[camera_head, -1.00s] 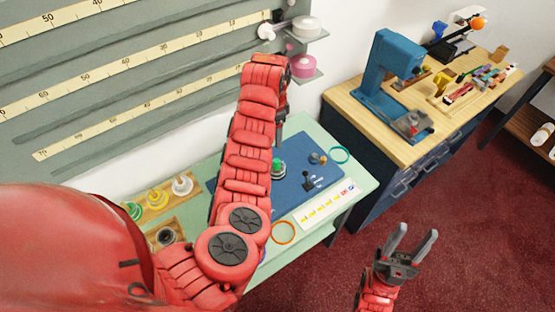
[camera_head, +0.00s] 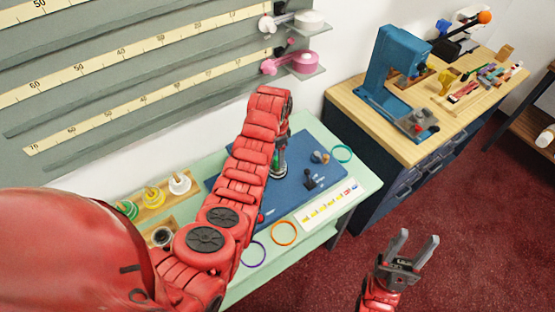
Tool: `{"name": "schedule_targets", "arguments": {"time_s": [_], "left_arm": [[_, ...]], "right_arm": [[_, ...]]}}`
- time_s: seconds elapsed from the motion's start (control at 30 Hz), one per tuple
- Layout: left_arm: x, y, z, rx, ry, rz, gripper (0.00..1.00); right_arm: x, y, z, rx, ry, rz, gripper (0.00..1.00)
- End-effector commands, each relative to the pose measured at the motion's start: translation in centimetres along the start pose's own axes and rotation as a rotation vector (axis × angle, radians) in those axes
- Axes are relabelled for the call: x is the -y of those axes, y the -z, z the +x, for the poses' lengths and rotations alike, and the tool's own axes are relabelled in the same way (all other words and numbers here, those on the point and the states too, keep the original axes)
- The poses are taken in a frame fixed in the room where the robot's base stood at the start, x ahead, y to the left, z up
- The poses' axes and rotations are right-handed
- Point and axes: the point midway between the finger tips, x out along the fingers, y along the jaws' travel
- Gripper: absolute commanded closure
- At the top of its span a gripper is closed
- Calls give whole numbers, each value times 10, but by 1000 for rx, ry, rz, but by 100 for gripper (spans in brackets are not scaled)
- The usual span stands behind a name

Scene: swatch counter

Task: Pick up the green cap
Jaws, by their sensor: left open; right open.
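A green cap (camera_head: 275,160) shows as a small green patch on the blue mat (camera_head: 298,196), mostly hidden by my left arm and gripper. My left gripper (camera_head: 281,172) points down right at the cap, its fingers partly hidden by the forearm. It is open; I cannot tell whether the fingers touch the cap. My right gripper (camera_head: 416,238) is open and empty, over the red carpet in front of the counter, well away from the mat.
On the pale green counter, an orange ring (camera_head: 284,233), a purple ring (camera_head: 253,254) and a teal ring (camera_head: 341,154) lie around the mat. A wooden rack (camera_head: 153,211) with green, yellow and white items stands left. A blue press (camera_head: 383,70) stands on the wooden bench.

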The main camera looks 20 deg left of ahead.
Motion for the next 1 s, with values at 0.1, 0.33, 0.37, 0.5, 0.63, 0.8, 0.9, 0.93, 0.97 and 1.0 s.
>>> {"name": "schedule_targets", "arguments": {"time_s": [0.1,0.33,0.37,0.5,0.63,0.8,0.9,0.93,0.97,1.0], "left_arm": [[0,2,6,2,-3,1,34],[2,2,26,-1,1,-3,34],[1,2,28,0,0,-3,34],[1,2,31,-1,1,-2,34],[1,2,32,-1,1,-2,34],[1,2,31,-2,2,-2,57],[1,2,31,-2,2,-2,75],[1,2,31,-2,2,-2,80],[1,2,31,-2,2,-2,86],[1,2,31,-2,1,-2,93]], "right_arm": [[-1,2,13,0,0,0,50],[-1,3,18,0,0,0,50],[-1,3,18,0,0,0,50],[-1,3,18,0,0,0,50],[-1,3,18,0,0,0,50],[-1,3,18,0,0,0,50],[-1,3,18,0,0,0,50],[-1,3,18,0,0,0,50],[-1,3,18,0,0,0,50],[-1,3,18,0,0,0,50]]}}
